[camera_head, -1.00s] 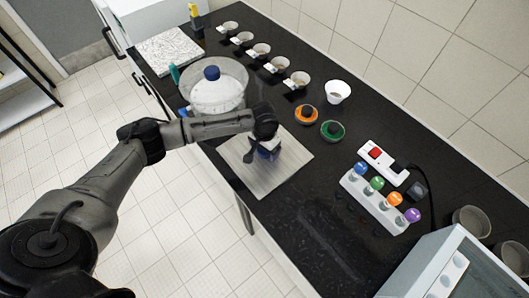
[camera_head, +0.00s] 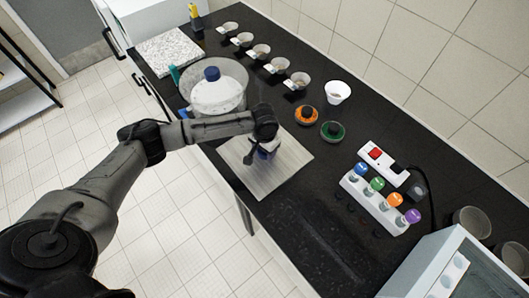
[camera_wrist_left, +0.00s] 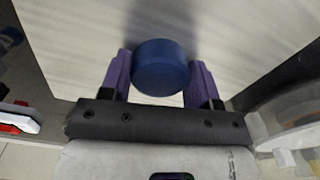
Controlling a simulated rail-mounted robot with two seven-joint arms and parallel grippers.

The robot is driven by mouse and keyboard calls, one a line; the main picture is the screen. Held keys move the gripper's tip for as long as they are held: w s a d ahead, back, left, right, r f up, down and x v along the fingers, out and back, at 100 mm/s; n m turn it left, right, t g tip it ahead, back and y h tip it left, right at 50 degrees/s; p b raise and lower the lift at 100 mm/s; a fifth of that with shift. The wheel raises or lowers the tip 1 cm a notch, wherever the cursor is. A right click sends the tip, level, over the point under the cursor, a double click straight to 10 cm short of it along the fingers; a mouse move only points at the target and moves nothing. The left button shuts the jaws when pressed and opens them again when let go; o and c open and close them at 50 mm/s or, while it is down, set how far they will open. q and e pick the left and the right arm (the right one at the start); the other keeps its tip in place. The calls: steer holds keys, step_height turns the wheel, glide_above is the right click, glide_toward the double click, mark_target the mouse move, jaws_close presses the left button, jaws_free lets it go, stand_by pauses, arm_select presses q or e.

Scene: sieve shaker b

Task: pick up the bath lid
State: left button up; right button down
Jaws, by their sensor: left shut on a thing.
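The bath lid looks to be the pale, streaked square plate (camera_head: 285,166) near the front edge of the black counter, with a blue round knob (camera_wrist_left: 161,67) over its middle. The plate fills much of the left wrist view (camera_wrist_left: 80,40). My left gripper (camera_head: 262,154) is above the plate, pointing down. Its purple fingers (camera_wrist_left: 160,80) are closed on both sides of the knob. The gripper hides most of the knob in the head view. I cannot tell whether the plate is clear of the counter. My right gripper is not in view.
A clear round vessel (camera_head: 240,73) holding a white, blue-topped piece stands close behind the plate. Orange (camera_head: 306,114) and green (camera_head: 333,131) round pieces, a white cup (camera_head: 337,92) and a rack of coloured knobs (camera_head: 372,203) lie to the right.

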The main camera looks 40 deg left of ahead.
arm_select(q)
steer(key=shift+c, duration=1)
steer(key=shift+r+p, duration=0.55)
steer(key=shift+r, duration=4.5)
steer(key=shift+d, duration=0.1)
